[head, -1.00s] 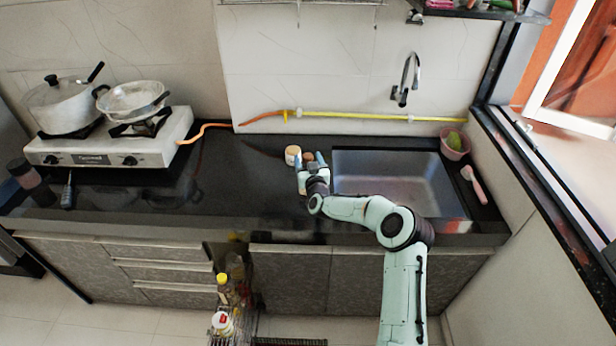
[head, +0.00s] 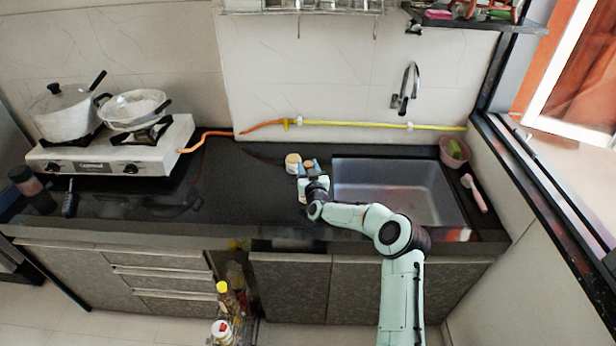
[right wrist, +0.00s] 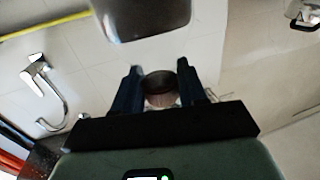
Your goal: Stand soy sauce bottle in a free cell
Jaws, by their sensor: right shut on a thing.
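My right gripper (head: 309,171) is at the counter's middle, just left of the sink. It is shut on a brown-capped bottle (head: 308,163), probably the soy sauce bottle, though no label is readable. In the right wrist view the round brown cap (right wrist: 160,87) sits between the two dark fingers (right wrist: 166,92). The gripper hides most of the bottle, so I cannot tell whether it touches the counter. Below, by the open cabinet, stand a yellow-capped bottle (head: 223,289) and a red-and-white-topped container (head: 222,328). The cells there are too small and dark to make out. My left gripper is not in view.
A cream-lidded jar (head: 293,163) stands close left of the gripper. The sink (head: 395,188) is at its right. A stove (head: 110,150) with pots and a dark bottle (head: 32,188) are far left. The dark counter (head: 240,195) between is mostly clear.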

